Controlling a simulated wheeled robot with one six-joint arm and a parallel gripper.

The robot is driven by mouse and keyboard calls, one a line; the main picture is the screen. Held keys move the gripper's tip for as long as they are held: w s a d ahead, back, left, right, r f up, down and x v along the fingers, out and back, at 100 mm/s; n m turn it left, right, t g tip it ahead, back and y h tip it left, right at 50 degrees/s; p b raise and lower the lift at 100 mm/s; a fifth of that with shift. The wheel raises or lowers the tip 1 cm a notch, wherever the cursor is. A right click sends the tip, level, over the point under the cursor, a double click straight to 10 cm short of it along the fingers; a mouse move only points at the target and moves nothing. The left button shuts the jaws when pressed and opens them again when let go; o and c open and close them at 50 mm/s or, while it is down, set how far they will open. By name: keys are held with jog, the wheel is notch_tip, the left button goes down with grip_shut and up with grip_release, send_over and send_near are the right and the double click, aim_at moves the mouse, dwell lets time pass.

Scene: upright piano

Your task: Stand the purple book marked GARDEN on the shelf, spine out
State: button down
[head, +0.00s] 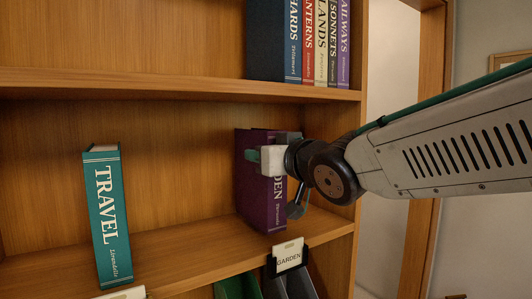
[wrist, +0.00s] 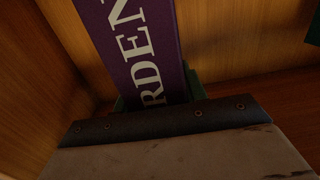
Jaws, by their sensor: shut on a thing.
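The purple book (head: 252,190) stands upright on the middle shelf near its right end, above the GARDEN label (head: 289,254). Its spine faces out, with the letters DEN showing in the head view; the rest of the title is behind my gripper. In the wrist view the purple spine (wrist: 130,45) shows the letters RDEN. My gripper (head: 268,158) is shut on the book around its spine, with green fingertips at both sides. The book's lower end appears to be at the shelf board (head: 215,252), but exact contact is hard to tell.
A teal TRAVEL book (head: 108,215) stands, leaning slightly, at the left of the same shelf. Free shelf lies between it and the purple book. Several books (head: 293,40) stand on the shelf above. The right side panel (head: 345,150) is close to my gripper.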

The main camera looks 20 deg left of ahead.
jog(key=shift+f, duration=0.8)
jog(key=c, duration=0.9)
grip_release()
jog(key=shift+o, duration=0.9)
jog(key=shift+f, duration=0.15)
jog(key=shift+d, duration=0.1)
jog(key=v, duration=0.7)
jog(key=d+f+m+g+h, duration=0.1)
jog(key=d+f+m+h, duration=0.35)
jog(key=d, duration=0.85)
jog(key=d+f+m+h, duration=0.2)
jog(key=d+f+h, duration=0.45)
jog(key=d, duration=0.65)
jog(key=s+d+f+m+g+h, duration=0.1)
jog(key=s+d+f+g, duration=0.3)
jog(key=s, duration=0.6)
jog(key=s+d+f+m+g+h, duration=0.1)
jog(key=s+d+f+m+g, duration=0.1)
jog(key=s+d+f+g, duration=0.3)
jog(key=s+d+f, duration=0.2)
jog(key=s+d, duration=0.2)
jog(key=s, duration=0.2)
jog(key=shift+s+f, duration=0.2)
